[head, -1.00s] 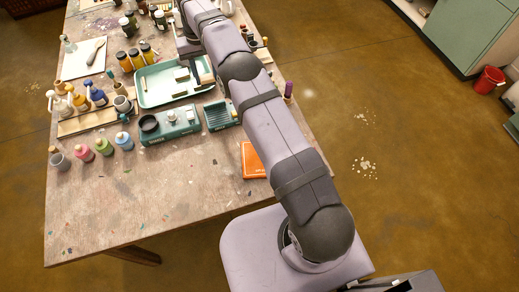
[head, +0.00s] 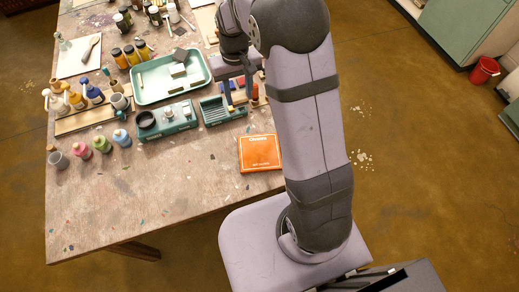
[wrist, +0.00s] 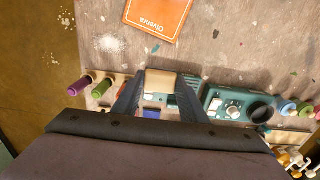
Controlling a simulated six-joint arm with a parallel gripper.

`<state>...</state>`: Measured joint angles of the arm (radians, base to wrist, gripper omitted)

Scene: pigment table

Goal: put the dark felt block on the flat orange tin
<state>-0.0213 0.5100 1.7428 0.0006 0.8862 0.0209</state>
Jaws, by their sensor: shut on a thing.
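The flat orange tin (head: 259,154) lies on the table near its front right edge, with its lid bare. It also shows at the top of the wrist view (wrist: 157,14). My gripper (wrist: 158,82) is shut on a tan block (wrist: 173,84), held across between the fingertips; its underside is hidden. In the head view my gripper (head: 236,102) is above the small teal rack, behind the tin. A dark square piece (head: 180,55) lies at the tray's far side; I cannot tell whether it is the felt block.
The pale teal tray (head: 150,92) also holds a light block (head: 178,70). The teal rack (head: 222,112) and a teal device (head: 178,122) stand between tray and tin. Several bottles line the left. The table around the tin is mostly clear.

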